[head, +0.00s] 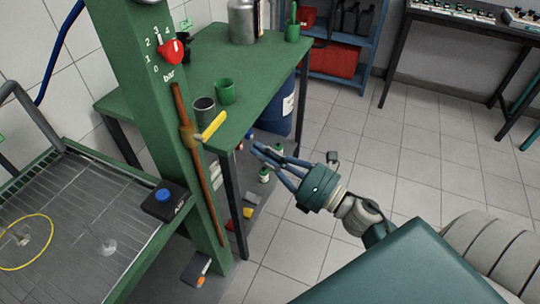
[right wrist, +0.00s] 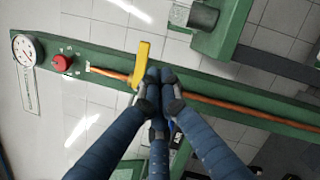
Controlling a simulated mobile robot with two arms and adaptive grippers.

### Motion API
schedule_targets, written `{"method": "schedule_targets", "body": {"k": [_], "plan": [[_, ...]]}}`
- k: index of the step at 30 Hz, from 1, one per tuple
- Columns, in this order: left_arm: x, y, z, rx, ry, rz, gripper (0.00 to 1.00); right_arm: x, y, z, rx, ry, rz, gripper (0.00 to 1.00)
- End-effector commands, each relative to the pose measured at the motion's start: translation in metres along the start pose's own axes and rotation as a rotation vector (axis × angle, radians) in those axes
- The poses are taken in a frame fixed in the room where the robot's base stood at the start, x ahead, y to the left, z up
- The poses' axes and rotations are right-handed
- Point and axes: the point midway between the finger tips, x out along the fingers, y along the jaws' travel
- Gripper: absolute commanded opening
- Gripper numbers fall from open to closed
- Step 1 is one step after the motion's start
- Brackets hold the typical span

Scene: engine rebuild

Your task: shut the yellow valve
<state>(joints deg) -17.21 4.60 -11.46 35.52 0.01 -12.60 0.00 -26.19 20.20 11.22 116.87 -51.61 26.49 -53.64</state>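The yellow valve is a yellow lever handle (head: 213,127) on a brass body (head: 188,134) in a copper pipe, which runs along a green post. In the head view the lever sticks out to the right and slants up, across the pipe. My right gripper (head: 257,150) is to the right of the lever and lower in the picture, with its blue fingers pointing left. In the right wrist view the lever (right wrist: 141,63) is just left of the fingertips (right wrist: 160,76), which are drawn together with nothing between them. I cannot tell if they touch it. My left gripper is not in view.
A red knob (head: 171,51) with a bar scale is on the green post (head: 140,70). A green table (head: 246,75) behind carries a grey cup (head: 204,110) and a green cup (head: 225,92) close to the lever. A black box with a blue button (head: 163,197) is lower left.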

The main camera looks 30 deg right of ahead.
Motion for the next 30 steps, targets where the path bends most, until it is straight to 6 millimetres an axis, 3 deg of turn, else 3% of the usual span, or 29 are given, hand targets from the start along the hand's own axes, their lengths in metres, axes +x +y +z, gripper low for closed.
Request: {"method": "schedule_targets", "body": {"k": [7,24,27,30], "plan": [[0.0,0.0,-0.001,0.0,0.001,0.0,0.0,-0.025,0.0,0.0,0.001,-0.001,-0.001,0.0],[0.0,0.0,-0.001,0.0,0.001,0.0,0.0,-0.026,-0.001,0.0,0.004,-0.001,-0.002,0.0],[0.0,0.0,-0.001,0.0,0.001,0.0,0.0,-0.027,-0.018,-0.004,0.059,-0.012,-0.033,0.0],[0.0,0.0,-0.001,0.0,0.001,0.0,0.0,-0.033,-0.06,-0.018,0.215,-0.045,-0.115,0.0]]}}
